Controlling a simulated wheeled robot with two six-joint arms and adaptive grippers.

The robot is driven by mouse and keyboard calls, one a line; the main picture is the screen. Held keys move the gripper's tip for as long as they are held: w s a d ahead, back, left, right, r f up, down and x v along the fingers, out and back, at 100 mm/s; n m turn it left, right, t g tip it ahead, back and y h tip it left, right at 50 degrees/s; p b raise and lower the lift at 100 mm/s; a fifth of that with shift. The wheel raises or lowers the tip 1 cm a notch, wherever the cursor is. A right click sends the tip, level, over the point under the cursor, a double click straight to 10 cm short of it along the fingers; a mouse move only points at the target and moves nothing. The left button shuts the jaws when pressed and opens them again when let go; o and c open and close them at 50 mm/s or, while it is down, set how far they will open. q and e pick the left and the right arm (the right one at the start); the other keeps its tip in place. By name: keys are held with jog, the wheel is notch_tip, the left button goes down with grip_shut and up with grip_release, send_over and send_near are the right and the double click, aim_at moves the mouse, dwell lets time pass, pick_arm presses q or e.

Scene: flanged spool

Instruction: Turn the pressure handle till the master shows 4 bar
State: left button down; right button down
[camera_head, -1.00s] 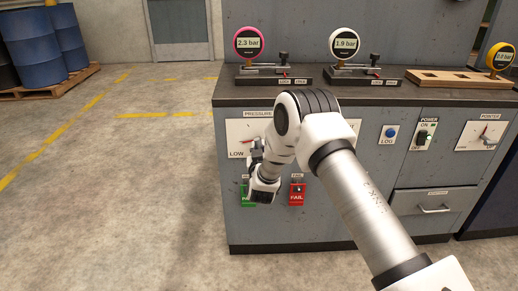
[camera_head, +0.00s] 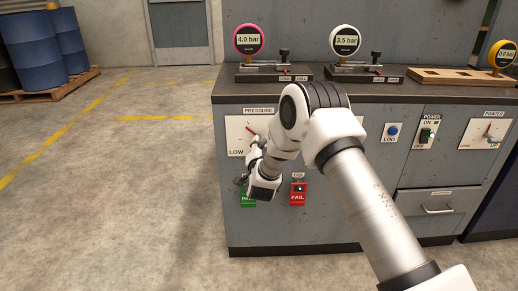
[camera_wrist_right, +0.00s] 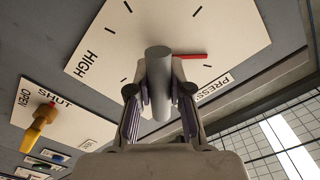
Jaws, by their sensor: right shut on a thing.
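The pressure panel (camera_head: 233,128) is on the grey bench front, marked LOW at its lower left. My right gripper (camera_head: 254,152) is in front of it, partly hidden by its own wrist. In the wrist view my right gripper (camera_wrist_right: 160,88) is shut on the grey pressure handle (camera_wrist_right: 157,62), with a finger on each side. A red pointer (camera_wrist_right: 193,56) shows beside the handle on the dial plate. The pink-rimmed gauge (camera_head: 248,40) reads 4.0 bar and the white-rimmed gauge (camera_head: 345,40) reads 3.5 bar. No label shows which is the master. My left gripper is out of view.
A yellow gauge (camera_head: 502,54) stands at the right, by a wooden board (camera_head: 450,77). Below the panel are a green button (camera_head: 248,202), partly covered by my wrist, and a red FAIL button (camera_head: 298,195). A yellow handle (camera_wrist_right: 38,128) sits near the gripper in the wrist view.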

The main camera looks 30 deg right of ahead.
jog(key=shift+f+m+b, duration=0.2)
jog(key=shift+m+b, duration=0.85)
jog(key=shift+m, duration=1.25)
jog(key=c, duration=1)
grip_release()
jog(key=shift+r, duration=0.1)
jog(key=v, duration=1.2)
jog(key=shift+s, duration=0.1)
